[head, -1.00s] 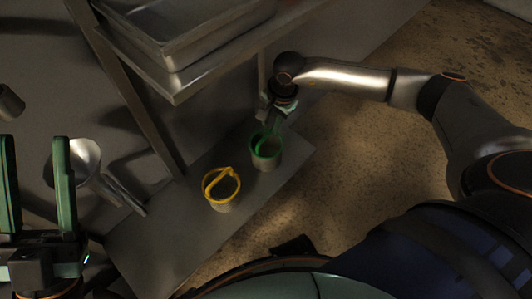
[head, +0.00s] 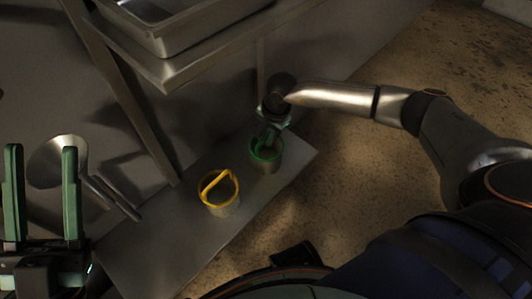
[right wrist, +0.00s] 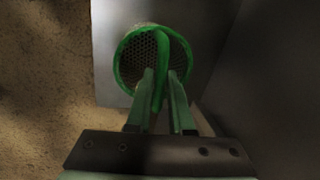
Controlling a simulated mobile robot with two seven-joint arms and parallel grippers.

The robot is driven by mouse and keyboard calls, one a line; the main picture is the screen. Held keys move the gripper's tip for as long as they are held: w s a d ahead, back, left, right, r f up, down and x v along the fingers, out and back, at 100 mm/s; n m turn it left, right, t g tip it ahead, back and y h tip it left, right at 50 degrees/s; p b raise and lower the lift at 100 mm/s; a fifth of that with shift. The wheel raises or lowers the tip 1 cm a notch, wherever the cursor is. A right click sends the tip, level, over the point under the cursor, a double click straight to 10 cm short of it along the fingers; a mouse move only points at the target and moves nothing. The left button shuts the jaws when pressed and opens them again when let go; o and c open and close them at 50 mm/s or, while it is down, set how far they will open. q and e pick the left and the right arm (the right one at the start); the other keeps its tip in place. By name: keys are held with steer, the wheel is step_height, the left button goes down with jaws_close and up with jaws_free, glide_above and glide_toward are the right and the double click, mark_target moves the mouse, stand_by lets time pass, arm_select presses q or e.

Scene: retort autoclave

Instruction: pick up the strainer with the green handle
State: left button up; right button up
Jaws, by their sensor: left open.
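The strainer with the green handle (head: 266,158) is a mesh basket with a green rim, standing on the lower metal shelf near its right end. In the right wrist view its green handle (right wrist: 161,75) arches across the mesh and runs down between my fingers. My right gripper (right wrist: 161,73) is open around the handle, with a visible gap beside it. In the head view my right gripper (head: 268,138) is just above the strainer and partly hides it. My left gripper (head: 41,150) is open and empty at the far left.
A similar strainer with a yellow handle (head: 220,194) stands just left on the same lower shelf (head: 165,255). An upper shelf with a metal tray (head: 165,35) and a post (head: 135,115) rise behind. A metal ladle-like utensil (head: 62,160) lies at left.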

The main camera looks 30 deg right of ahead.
jaws_close()
stand_by(1.1)
